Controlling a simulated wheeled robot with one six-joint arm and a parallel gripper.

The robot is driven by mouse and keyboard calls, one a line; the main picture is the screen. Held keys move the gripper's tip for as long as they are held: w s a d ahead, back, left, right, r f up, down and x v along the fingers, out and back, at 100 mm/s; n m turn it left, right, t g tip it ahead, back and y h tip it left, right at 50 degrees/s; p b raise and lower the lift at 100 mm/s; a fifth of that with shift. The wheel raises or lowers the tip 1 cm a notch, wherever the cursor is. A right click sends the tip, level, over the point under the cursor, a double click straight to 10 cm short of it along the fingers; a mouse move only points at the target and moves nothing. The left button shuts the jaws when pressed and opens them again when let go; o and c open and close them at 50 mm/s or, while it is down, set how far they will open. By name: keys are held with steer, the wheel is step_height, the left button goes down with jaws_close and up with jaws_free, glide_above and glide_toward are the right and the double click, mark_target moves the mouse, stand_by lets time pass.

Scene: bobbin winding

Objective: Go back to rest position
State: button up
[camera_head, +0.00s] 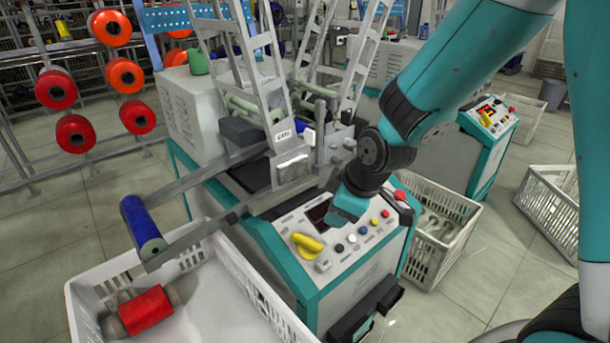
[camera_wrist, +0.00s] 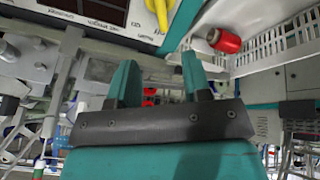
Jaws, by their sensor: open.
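My gripper (camera_head: 345,208) is in front of the winding machine, above its control panel (camera_head: 333,232), at the end of my teal arm. In the wrist view my gripper (camera_wrist: 160,82) shows two teal fingers apart with nothing between them. A winding machine (camera_head: 280,262) with a teal and white body stands in the middle of the head view. Its panel carries a yellow handle (camera_head: 307,244) and several coloured buttons; the handle also shows at the top of the wrist view (camera_wrist: 160,14). A blue bobbin (camera_head: 141,222) sits at the end of the machine's left arm.
A white crate (camera_head: 262,312) at the front left holds a red bobbin (camera_head: 146,310), also in the wrist view (camera_wrist: 226,41). Another crate (camera_head: 425,255) stands right of the machine, a third (camera_head: 555,205) further right. Red and orange spools (camera_head: 125,75) hang on a rack at left.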

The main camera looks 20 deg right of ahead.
steer(key=s+a+r+m+g+y, duration=0.15)
steer(key=s+a+r, duration=0.35)
steer(key=s, duration=0.5)
steer(key=s+a+r+m+g+y, duration=0.1)
steer(key=s+a+r+m+g, duration=0.15)
steer(key=s+r, duration=0.65)
step_height(320, 180, up, 11)
steer(key=s+p, duration=0.1)
steer(key=p, duration=1.1)
steer(key=shift+g+p, duration=0.3)
steer(key=shift+p, duration=0.05)
steer(key=shift+d, duration=0.1)
steer(key=shift+c, duration=0.3)
